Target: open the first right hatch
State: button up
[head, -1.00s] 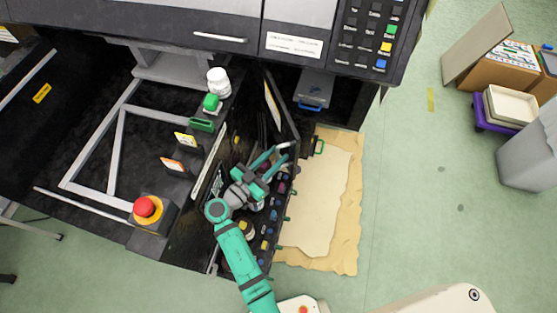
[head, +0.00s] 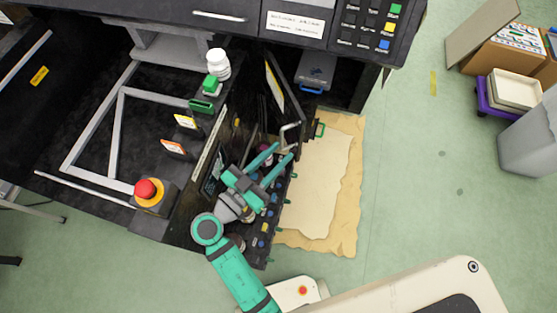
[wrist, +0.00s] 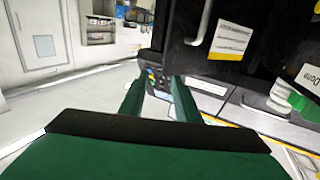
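The hatch (head: 283,88) is a dark panel with a yellow-edged label, standing out from the machine front at an angle in the head view. Its pale bar handle (head: 290,131) is near the lower end. In the wrist view the handle (wrist: 201,24) is upright, left of a white label, above and beyond the fingers. My gripper (head: 284,151) is just below the handle in the head view. Its two green fingers are apart with nothing between them, as the wrist view (wrist: 160,83) also shows. The handle looks clear of the fingers. The hatch's hinge is hard to make out.
A row of coloured knobs (head: 262,228) lies under and beside my gripper. A grey box with a blue handle (head: 316,70) sits right of the hatch.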

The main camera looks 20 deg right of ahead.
jog(key=shift+s+a+r, duration=0.1)
jog(key=shift+s+r, duration=0.2)
jog(key=shift+s, duration=0.3)
jog(key=shift+s+r, duration=0.25)
jog(key=shift+s, duration=0.3)
